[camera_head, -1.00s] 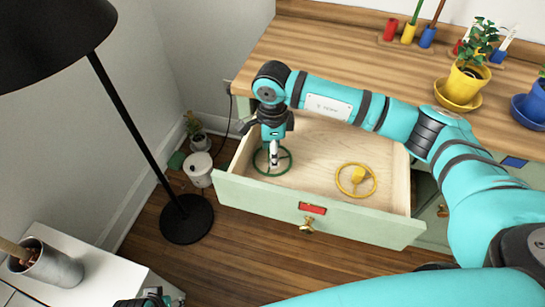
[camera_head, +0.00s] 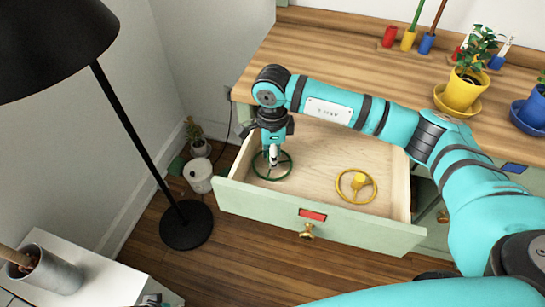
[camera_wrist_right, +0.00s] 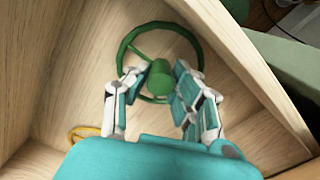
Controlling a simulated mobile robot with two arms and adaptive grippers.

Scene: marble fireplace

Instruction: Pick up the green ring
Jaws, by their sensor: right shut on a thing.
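The green ring (camera_head: 288,164) is wheel-like, with spokes and a raised hub, at the left end of the open drawer (camera_head: 380,226). In the right wrist view the ring (camera_wrist_right: 200,52) lies between my fingers, near the drawer's corner. My right gripper (camera_head: 273,158) points down over it. In the wrist view the gripper (camera_wrist_right: 158,84) is shut on the green hub, one finger on each side. I cannot tell whether the ring is clear of the drawer floor. A small part of my left gripper (camera_head: 158,300) shows at the bottom edge; its fingers are not clear.
A yellow ring (camera_head: 343,182) lies in the drawer to the right. Drawer walls stand close around the gripper. The wooden top (camera_head: 355,66) holds potted plants and coloured holders. A black floor lamp (camera_head: 140,130) stands left, beside a white pot (camera_head: 198,176).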

